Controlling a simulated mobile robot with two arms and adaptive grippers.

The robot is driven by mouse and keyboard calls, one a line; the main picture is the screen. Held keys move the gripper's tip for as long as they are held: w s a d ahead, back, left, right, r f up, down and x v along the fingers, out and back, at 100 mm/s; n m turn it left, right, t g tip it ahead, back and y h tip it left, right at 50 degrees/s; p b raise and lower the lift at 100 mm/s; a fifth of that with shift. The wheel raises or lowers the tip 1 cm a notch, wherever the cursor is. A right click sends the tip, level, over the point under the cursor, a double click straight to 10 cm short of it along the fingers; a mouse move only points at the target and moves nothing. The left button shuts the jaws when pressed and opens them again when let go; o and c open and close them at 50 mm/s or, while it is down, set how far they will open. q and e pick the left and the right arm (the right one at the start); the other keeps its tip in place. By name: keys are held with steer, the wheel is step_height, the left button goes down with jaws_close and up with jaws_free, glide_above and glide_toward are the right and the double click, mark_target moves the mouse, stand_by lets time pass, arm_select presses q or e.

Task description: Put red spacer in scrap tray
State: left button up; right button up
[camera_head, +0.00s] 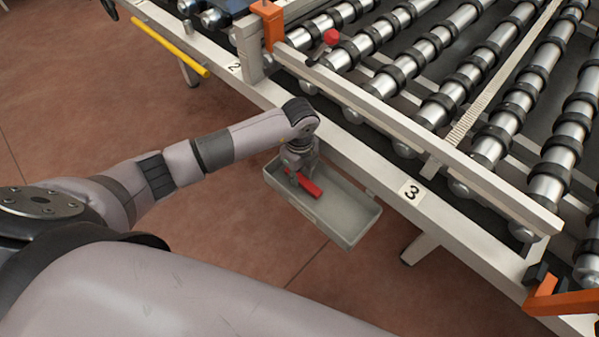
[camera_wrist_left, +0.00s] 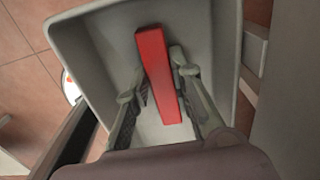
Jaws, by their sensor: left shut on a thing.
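The red spacer (camera_head: 308,187) is a small red bar at the grey scrap tray (camera_head: 350,226), which hangs on the side of the roller frame. My left gripper (camera_head: 292,172) reaches down over the tray's left part and is shut on the spacer. In the left wrist view the spacer (camera_wrist_left: 159,75) lies between the two fingers (camera_wrist_left: 160,88), with the tray's pale floor and walls (camera_wrist_left: 222,45) around it. I cannot tell whether the spacer touches the tray floor. My right gripper is not in view.
The roller conveyor (camera_head: 450,70) fills the right, with a pale rail (camera_head: 400,125) along its near side. A yellow bar (camera_head: 170,48) is at upper left, and an orange bracket (camera_head: 560,300) at lower right. Tiled floor lies below.

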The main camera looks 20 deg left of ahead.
mark_target(300, 177)
arm_select(q)
steer(key=shift+f, duration=0.15)
steer(key=o, duration=0.9)
steer(key=shift+o, duration=0.2)
step_height(300, 177, up, 12)
steer(key=b, duration=0.1)
steer(key=shift+r, duration=0.25)
